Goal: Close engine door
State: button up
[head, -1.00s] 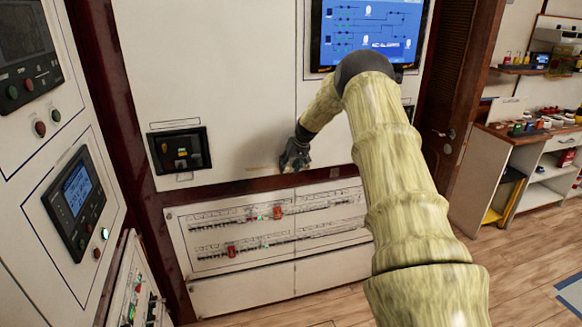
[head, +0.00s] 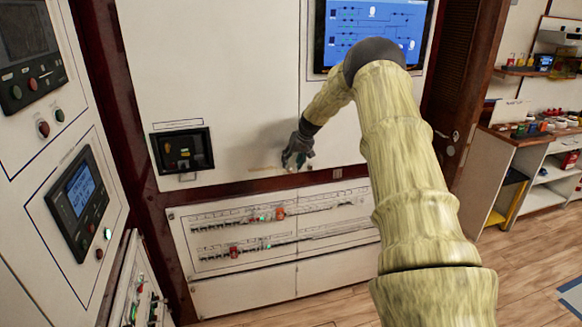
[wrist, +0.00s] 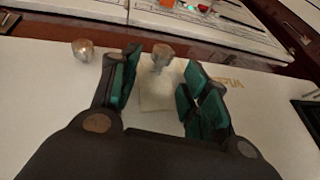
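A large white panel door (head: 215,90) fills the middle of the head view; it looks flush with its frame, and I cannot tell if it is fully latched. My gripper (head: 297,160) is at its lower right corner, near the seam with the panel to the right. In the wrist view, my gripper (wrist: 158,85) is open, its dark green-padded fingers either side of a small metal knob (wrist: 162,55). The knob sits slightly beyond the fingertips or between them; contact is not clear. A second round knob (wrist: 83,50) is outside the left finger.
A breaker panel (head: 270,235) with rows of switches lies below. A black instrument (head: 182,151) is set in the door. A blue screen (head: 372,32) is at upper right. Control panels (head: 78,200) stand close on the left; open wooden floor (head: 520,255) is at right.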

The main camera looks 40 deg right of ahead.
jog(key=v, duration=0.9)
jog(key=shift+s, duration=0.3)
jog(key=shift+f, duration=0.15)
jog(key=s+a+f+n+g, duration=0.1)
jog(key=s+a+f+g, duration=0.1)
jog(key=a+f, duration=1.55)
jog(key=s+a+f+n+g, duration=0.1)
jog(key=s+a+f, duration=1)
jog(key=a+f, duration=0.35)
jog(key=s+a+f+n, duration=0.1)
jog(key=s+a+f, duration=0.2)
jog(key=s+a, duration=0.4)
jog(key=s+a+f+n+g, duration=0.1)
jog(key=s+a+f, duration=0.2)
jog(key=s, duration=1.4)
jog(key=s+a+f+n+g, duration=0.1)
jog(key=s+a+f, duration=0.2)
jog(key=s+a, duration=0.9)
jog(key=shift+s, duration=0.55)
